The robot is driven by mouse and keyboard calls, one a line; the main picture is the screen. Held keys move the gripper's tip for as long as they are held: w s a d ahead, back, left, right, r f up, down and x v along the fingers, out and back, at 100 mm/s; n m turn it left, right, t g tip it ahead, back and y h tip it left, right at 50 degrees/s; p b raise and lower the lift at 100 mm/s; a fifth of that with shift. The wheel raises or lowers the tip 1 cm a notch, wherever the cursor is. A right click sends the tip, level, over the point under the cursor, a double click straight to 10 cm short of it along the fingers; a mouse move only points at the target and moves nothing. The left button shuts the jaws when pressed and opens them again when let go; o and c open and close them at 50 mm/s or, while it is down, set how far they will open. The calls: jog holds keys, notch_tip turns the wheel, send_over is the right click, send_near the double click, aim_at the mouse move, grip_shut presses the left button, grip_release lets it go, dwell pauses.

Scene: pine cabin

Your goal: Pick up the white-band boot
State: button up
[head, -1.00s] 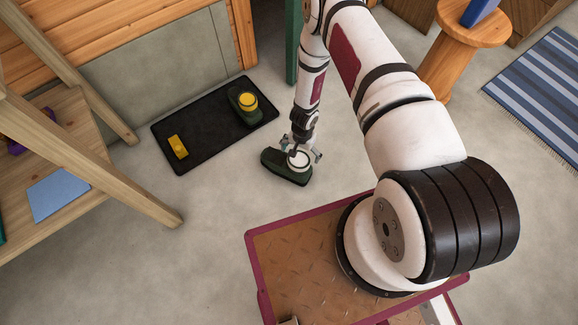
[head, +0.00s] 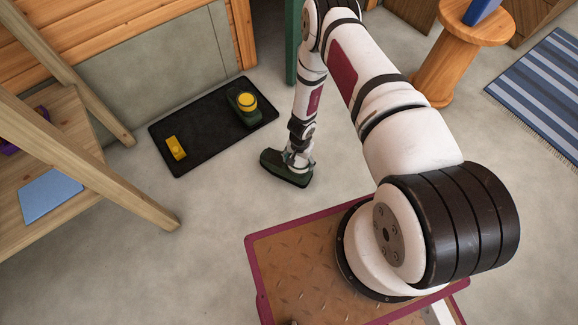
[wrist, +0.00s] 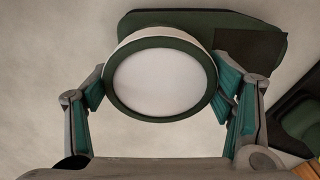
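The white-band boot (head: 284,174) stands on the floor right of the black mat. It is dark green; in the wrist view the boot (wrist: 165,18) shows its round pale top with a white band and green rim, and its foot reaching to the right. My gripper (head: 298,158) is over the boot, pointing down. In the wrist view, my gripper's (wrist: 162,90) teal-padded fingers lie on either side of the boot's round top, spread about its width. They look open, close to the rim; firm contact is not visible.
A black mat (head: 200,133) holds a yellow-topped green boot (head: 240,112) and a yellow block (head: 176,148). A wooden bench (head: 80,128) with slanted legs stands at left. A round wooden stool (head: 440,70) and striped rug (head: 540,85) lie right. Floor around the boot is clear.

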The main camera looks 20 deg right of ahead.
jog(key=c, duration=0.9)
jog(key=shift+r, duration=0.1)
